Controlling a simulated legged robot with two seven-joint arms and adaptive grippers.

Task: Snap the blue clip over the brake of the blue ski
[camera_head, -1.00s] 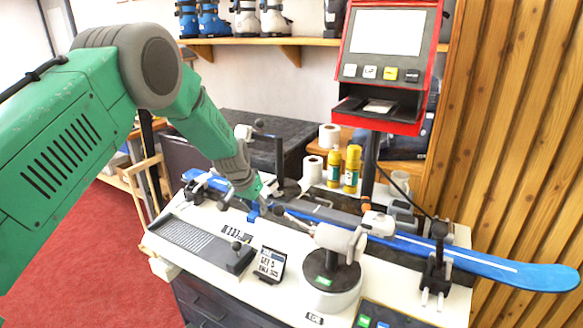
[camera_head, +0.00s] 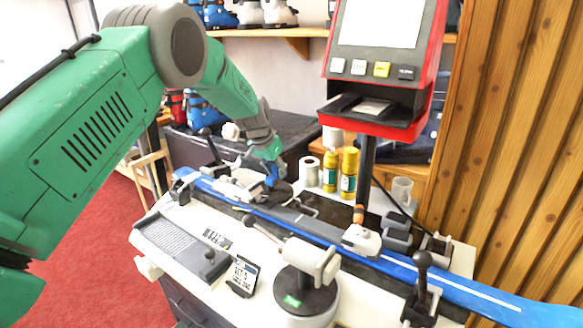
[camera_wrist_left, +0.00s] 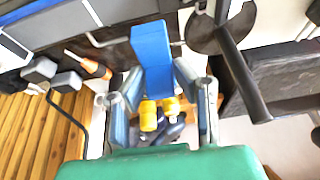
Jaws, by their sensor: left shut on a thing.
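The blue ski (camera_head: 455,287) lies across the bench, running from the back left to the front right, with pale binding parts on it. A white binding piece (camera_head: 362,240) sits on its middle right. The brake is too small to tell apart. My left gripper (camera_head: 268,160) is shut on the blue clip (camera_head: 271,178) and holds it near the far side of the ski. In the left wrist view the clip (camera_wrist_left: 151,52) stands up between the two fingers of the gripper (camera_wrist_left: 158,82). Whether the clip touches the ski cannot be told. My right gripper is not in view.
A red-framed screen stand (camera_head: 375,119) rises behind the ski. Two yellow bottles (camera_head: 348,172) and a paper roll (camera_head: 309,171) stand at the back. A grey clamp on a round base (camera_head: 303,290) and a small sign (camera_head: 242,274) stand in front. A black-handled vise (camera_head: 421,290) is at right.

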